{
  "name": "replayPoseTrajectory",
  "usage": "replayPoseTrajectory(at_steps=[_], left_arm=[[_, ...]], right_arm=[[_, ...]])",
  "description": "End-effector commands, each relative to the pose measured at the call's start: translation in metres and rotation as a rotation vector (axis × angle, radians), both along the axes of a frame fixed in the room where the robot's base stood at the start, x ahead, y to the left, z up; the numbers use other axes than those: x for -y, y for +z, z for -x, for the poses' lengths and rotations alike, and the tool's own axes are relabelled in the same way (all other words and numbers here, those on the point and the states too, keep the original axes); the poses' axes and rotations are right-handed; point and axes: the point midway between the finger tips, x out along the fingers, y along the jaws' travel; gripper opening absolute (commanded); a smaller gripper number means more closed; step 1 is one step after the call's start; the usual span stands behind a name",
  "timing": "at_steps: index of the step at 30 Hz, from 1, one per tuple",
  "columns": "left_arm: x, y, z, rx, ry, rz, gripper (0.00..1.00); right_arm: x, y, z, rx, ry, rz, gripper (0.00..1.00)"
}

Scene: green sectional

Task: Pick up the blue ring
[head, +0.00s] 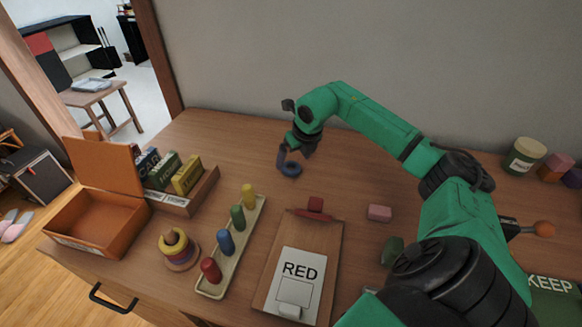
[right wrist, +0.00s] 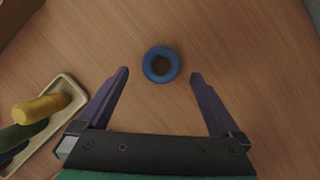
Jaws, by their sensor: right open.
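The blue ring (head: 291,169) lies flat on the wooden table (head: 240,150) toward the back, partly hidden in the head view by my gripper. In the right wrist view the blue ring (right wrist: 161,64) shows whole, with its hole facing up. My right gripper (head: 287,157) points down above it. In the right wrist view the two fingers of the right gripper (right wrist: 159,73) are wide apart, with the ring centred between and a little beyond the fingertips, touching neither. My left gripper is not in view.
A tray of coloured pegs (head: 258,212) stands left of the ring; its yellow peg (right wrist: 40,109) shows at left. A ring stacker (head: 178,250), an open box (head: 97,222), a clipboard (head: 265,297) and a pink block (head: 379,213) lie nearer. Table around the ring is clear.

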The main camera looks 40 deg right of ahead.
Motion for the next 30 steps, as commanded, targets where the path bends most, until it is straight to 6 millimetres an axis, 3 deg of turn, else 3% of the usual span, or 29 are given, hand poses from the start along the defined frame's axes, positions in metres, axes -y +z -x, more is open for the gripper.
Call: replayPoseTrajectory(at_steps=[6, 13, 14, 20, 30], left_arm=[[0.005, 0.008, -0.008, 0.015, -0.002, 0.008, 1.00], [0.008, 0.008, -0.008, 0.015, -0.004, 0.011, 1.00], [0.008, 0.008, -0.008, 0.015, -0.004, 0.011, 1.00], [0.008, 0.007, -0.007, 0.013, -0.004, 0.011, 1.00], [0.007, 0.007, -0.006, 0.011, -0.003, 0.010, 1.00]], right_arm=[[0.005, -0.036, -0.015, -0.001, -0.002, -0.003, 1.00], [0.006, -0.041, -0.017, 0.000, 0.000, 0.001, 1.00], [0.006, -0.041, -0.017, 0.000, 0.000, 0.001, 0.96], [0.006, -0.041, -0.017, -0.001, 0.000, 0.001, 0.20], [0.006, -0.036, -0.017, 0.000, 0.000, 0.000, 0.17]])
